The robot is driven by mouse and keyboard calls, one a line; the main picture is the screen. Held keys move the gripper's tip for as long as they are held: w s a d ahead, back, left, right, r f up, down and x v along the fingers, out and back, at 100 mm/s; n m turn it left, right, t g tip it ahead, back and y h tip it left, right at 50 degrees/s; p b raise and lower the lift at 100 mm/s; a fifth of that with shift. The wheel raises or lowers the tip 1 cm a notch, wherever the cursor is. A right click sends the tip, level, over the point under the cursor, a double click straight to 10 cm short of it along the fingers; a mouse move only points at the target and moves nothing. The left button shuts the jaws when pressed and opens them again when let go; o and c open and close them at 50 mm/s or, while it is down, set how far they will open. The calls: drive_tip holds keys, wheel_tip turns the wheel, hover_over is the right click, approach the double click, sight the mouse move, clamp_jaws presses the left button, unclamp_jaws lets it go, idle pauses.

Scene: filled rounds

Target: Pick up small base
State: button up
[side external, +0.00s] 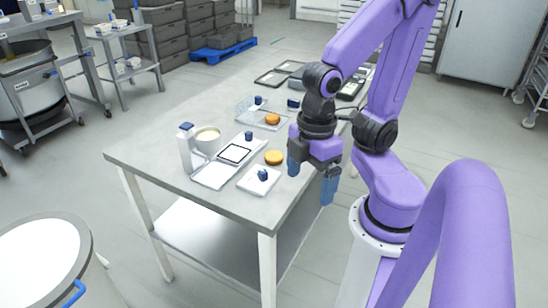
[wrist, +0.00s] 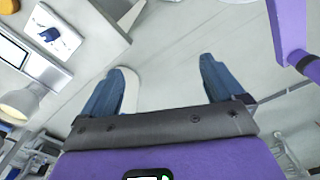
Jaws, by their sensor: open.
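Two orange-brown rounds are on the table. One round (side external: 273,158) lies on the bare top near the white trays. I cannot tell for certain which is the small base. My gripper (side external: 311,172) is open and empty, with blue fingers pointing down at the table's right edge, right of the nearer round. In the wrist view my gripper (wrist: 160,85) has its fingers wide apart with nothing between them. Part of an orange-brown thing shows in that view's top left corner.
A white board with a dark blue-knobbed piece (side external: 263,175) lies in front of the nearer round. Dark trays (side external: 271,78) lie at the back. The table's front left (side external: 150,150) is clear.

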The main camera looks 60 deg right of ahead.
drive_tip(key=w+d+n, duration=0.2)
drive_tip(key=w, duration=0.7)
drive_tip(key=n, duration=0.5)
hover_over(274, 153)
wheel_tip(274, 153, down, 12)
drive_tip(key=shift+s+a+r, duration=0.1)
drive_tip(key=shift+r, duration=0.05)
drive_tip(key=shift+f, duration=3.1)
drive_tip(key=shift+c, duration=0.3)
drive_tip(key=c, duration=0.8)
